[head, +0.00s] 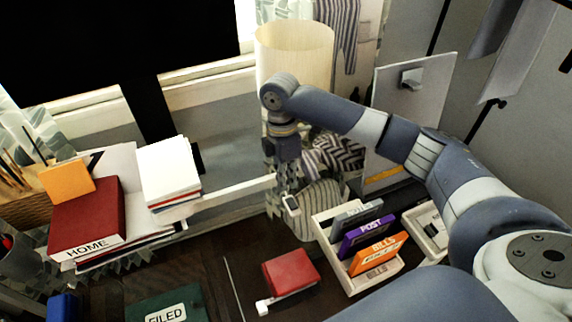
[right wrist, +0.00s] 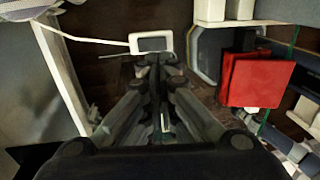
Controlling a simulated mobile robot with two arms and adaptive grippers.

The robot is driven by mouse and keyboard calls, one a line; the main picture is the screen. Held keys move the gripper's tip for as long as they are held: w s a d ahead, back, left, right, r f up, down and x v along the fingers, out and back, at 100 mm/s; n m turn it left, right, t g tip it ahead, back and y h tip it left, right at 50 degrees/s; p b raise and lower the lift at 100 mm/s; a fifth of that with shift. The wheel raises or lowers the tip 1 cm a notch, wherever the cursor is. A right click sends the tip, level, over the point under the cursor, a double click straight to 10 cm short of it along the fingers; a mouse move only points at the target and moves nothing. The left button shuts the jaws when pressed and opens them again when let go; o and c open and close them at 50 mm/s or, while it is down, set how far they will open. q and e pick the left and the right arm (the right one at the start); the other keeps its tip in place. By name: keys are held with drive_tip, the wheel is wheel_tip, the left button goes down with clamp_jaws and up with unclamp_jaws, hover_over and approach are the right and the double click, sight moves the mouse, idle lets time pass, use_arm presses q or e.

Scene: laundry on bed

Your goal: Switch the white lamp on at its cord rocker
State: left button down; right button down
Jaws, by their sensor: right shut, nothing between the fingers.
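The white lamp's cream shade (head: 295,58) stands at the back in the head view. My right arm hides part of the area below it. The cord rocker (right wrist: 152,41) is a small white-framed switch with a grey face, and a white cord runs left from it in the right wrist view. It also shows in the head view (head: 291,204). My right gripper (right wrist: 157,62) is shut and empty, pointing down, with its fingertips right by the rocker's near edge. I cannot tell whether they touch. My left gripper is not in view.
A cream sorter (head: 372,280) with labelled cards stands right of the gripper. A red box (head: 290,271) lies in front. A red HOME binder (head: 88,218) and a stack of white-topped books (head: 168,170) lie left.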

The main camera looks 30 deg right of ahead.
sight(290, 209)
drive_tip(key=f, duration=0.4)
drive_tip(key=s+f+p, duration=0.1)
drive_tip(key=f, duration=0.2)
drive_tip(key=shift+f, duration=0.1)
drive_tip(key=shift+a, duration=0.1)
drive_tip(key=shift+s+f+t+p, duration=0.15)
drive_tip(key=shift+s+t+p, duration=0.4)
drive_tip(key=shift+p, duration=0.7)
drive_tip(key=shift+w+f+b, duration=0.2)
drive_tip(key=shift+b, duration=0.25)
